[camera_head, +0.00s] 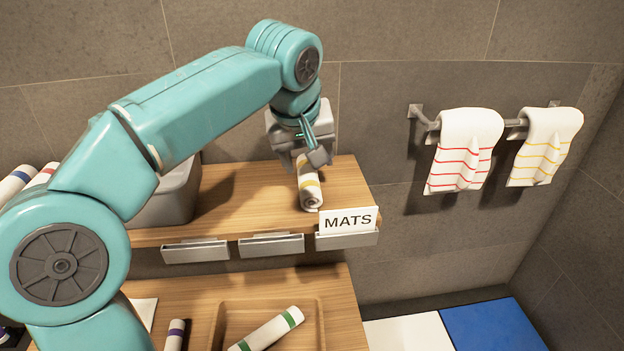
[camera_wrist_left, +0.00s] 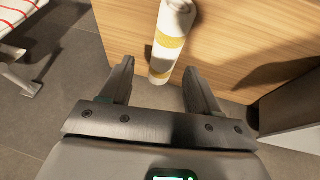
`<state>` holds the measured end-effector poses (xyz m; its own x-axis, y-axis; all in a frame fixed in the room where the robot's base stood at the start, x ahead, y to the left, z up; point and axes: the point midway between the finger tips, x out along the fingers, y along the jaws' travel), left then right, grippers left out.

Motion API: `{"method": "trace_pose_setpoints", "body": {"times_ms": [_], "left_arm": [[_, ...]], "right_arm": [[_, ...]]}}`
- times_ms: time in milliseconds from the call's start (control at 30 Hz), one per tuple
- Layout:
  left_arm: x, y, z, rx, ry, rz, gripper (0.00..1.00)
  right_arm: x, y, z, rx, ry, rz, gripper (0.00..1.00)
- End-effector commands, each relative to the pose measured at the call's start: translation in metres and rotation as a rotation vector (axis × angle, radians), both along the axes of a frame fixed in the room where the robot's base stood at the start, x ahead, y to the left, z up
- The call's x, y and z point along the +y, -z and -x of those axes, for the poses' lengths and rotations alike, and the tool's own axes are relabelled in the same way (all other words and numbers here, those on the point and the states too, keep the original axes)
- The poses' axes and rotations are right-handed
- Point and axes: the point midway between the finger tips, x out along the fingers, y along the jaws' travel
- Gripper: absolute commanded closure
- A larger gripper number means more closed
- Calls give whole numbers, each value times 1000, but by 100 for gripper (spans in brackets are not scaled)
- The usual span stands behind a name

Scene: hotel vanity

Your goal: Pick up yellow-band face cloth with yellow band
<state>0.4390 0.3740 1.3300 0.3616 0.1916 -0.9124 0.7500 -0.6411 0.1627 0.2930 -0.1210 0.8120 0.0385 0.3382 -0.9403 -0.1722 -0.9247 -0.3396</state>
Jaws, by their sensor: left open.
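The yellow-band face cloth (camera_head: 309,194) is a rolled white cloth with a yellow band. It lies on the upper wooden shelf, just behind the MATS card. My left gripper (camera_head: 308,157) is over its far part and hides some of it. In the left wrist view the cloth (camera_wrist_left: 172,42) shows ahead of my left gripper (camera_wrist_left: 159,74), with its lower end in line with the gap between the open fingers. I cannot tell whether a finger touches it. My right gripper is not in view.
A MATS card (camera_head: 348,220) stands in a holder at the shelf's front edge. A grey bin (camera_head: 170,200) is to the left. A green-band roll (camera_head: 272,329) lies in a wooden tray below. Red-striped (camera_head: 464,150) and yellow-striped (camera_head: 545,145) towels hang on the wall bar.

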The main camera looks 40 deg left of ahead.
Motion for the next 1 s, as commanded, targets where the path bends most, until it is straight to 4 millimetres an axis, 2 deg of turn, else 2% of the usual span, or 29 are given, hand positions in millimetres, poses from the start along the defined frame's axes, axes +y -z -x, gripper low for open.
{"method": "trace_pose_setpoints", "body": {"times_ms": [167,400,667,700,767,800,833,1000], "left_arm": [[5,13,-6,2,-2,0,39],[14,47,-19,3,-1,1,39],[15,52,-22,0,-1,0,39],[15,52,-22,-1,-1,1,42],[15,52,-22,0,-1,0,62],[14,51,-22,0,-1,0,75],[14,51,-22,0,-1,0,81],[14,52,-22,1,0,1,82]], "right_arm": [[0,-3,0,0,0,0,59],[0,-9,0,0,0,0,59],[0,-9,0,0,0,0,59],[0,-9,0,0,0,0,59],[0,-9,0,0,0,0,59],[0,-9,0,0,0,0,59],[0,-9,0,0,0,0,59],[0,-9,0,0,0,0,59]]}}
